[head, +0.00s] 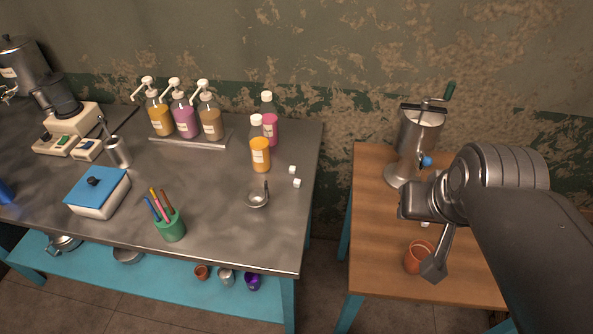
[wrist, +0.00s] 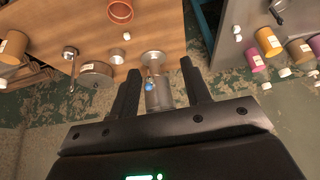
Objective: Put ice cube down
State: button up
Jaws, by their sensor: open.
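Two white ice cubes lie on the grey metal table, one (head: 292,169) just behind the other (head: 297,183). Small white cubes also show on that table in the wrist view (wrist: 267,86).
An orange cup (head: 417,257) stands on the wooden table. A gap separates the tables.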

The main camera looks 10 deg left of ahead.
jog(key=w+a, duration=0.4)
jog(key=w, duration=0.5)
jog(key=g, duration=0.1)
send_over(292, 168)
jog(key=s, duration=0.3)
notch_tip(292, 168, down, 18)
jog(key=shift+s+a+f, duration=0.1)
jog(key=shift+a+f, duration=0.05)
jog(key=shift+f, duration=0.05)
jog(key=shift+w+x, duration=0.15)
jog(key=shift+x, duration=1.4)
jog(key=shift+w+x, duration=0.1)
jog(key=shift+x, duration=1.4)
jog(key=shift+r, duration=0.1)
jog(key=shift+c, duration=0.4)
grip_shut()
